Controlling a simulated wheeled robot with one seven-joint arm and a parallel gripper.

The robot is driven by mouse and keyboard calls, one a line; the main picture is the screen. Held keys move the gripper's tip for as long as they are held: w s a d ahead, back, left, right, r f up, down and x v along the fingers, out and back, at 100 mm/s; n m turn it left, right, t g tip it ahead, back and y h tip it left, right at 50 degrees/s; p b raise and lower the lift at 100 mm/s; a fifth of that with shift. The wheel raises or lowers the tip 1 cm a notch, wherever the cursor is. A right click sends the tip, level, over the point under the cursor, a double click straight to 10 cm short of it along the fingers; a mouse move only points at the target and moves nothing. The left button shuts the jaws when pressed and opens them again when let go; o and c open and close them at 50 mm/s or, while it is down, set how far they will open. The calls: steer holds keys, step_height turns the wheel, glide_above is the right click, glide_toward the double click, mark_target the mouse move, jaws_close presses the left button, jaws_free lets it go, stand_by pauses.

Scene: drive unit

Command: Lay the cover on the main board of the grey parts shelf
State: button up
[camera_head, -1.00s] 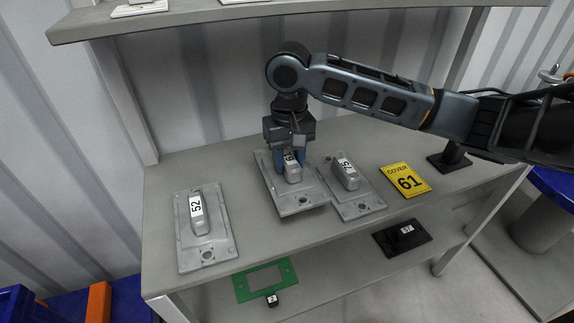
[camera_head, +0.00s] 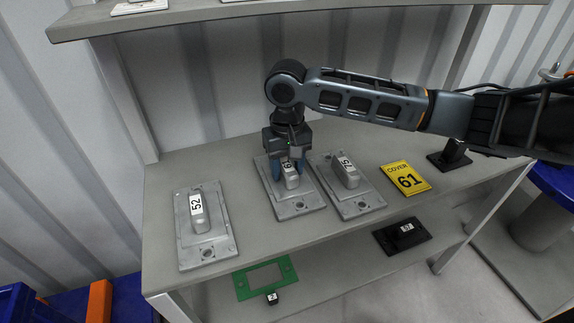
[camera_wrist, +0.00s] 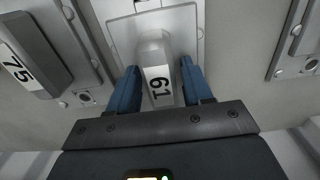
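The cover labelled 61 (camera_head: 297,207) is a grey metal plate with a raised handle. It lies flat on the main board (camera_head: 262,232) of the grey shelf, between the plates labelled 52 and 75. My gripper (camera_head: 288,168) is over it, with blue fingers on either side of the handle. In the wrist view, the handle with its 61 label (camera_wrist: 158,80) stands between the fingers of my gripper (camera_wrist: 160,88). Gaps show beside the handle, so the gripper looks open. The wrist hides the handle's far end in the head view.
Plate 52 (camera_head: 208,247) lies left on the board, plate 75 (camera_head: 361,207) close at the right. A yellow sign reading COVER 61 (camera_head: 405,180) and a black block (camera_head: 449,157) are farther right. A green frame (camera_head: 264,278) and black plate (camera_head: 402,236) are on the lower shelf. An upper shelf (camera_head: 200,17) overhangs.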

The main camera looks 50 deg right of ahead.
mark_target(287, 165)
steer(key=shift+o, duration=1.1)
steer(key=shift+r, duration=0.1)
step_height(287, 165, up, 8)
steer(key=shift+f, duration=0.2)
